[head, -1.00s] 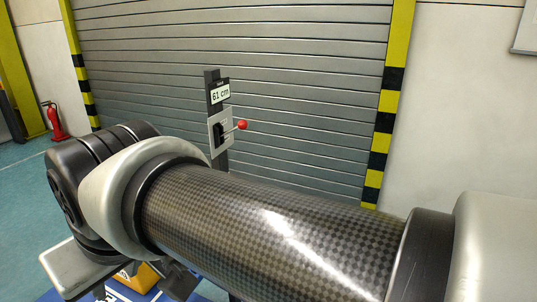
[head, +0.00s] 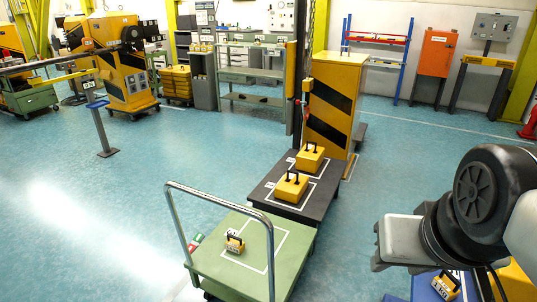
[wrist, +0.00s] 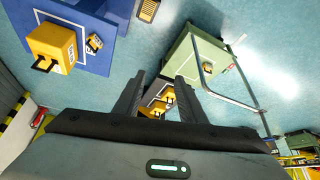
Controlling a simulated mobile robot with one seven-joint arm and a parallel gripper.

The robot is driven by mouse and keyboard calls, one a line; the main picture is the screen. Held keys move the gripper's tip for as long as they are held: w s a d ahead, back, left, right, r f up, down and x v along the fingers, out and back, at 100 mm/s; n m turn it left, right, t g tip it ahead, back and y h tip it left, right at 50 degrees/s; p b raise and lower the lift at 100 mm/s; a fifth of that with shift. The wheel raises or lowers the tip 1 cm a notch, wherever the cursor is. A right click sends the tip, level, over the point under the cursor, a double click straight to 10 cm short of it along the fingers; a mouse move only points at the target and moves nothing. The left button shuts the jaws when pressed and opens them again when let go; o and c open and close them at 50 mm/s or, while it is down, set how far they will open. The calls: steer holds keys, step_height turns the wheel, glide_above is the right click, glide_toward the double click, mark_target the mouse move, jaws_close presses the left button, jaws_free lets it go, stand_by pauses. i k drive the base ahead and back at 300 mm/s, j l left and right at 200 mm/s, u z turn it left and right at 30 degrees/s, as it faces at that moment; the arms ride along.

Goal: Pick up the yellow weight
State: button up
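Several yellow weights with black handles are in view; which one the task means I cannot tell. In the head view a small one (head: 235,245) sits on the green cart (head: 205,262). Two larger ones, a front one (head: 291,187) and a back one (head: 309,158), stand on a dark platform (head: 263,192). A small one (head: 446,286) is on a blue surface at the bottom right, beside a larger yellow block (head: 517,284), partly hidden by my arm. In the wrist view my gripper (wrist: 158,88) is open and empty, apart from all weights.
The green cart has a tall metal handle (head: 222,204) on its left side. A yellow and black striped cabinet (head: 333,100) stands behind the dark platform. A blue-topped post (head: 98,115) stands at left. The floor (head: 120,200) left of the cart is clear.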

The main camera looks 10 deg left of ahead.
mark_target(234, 244)
steer(key=u, duration=0.9)
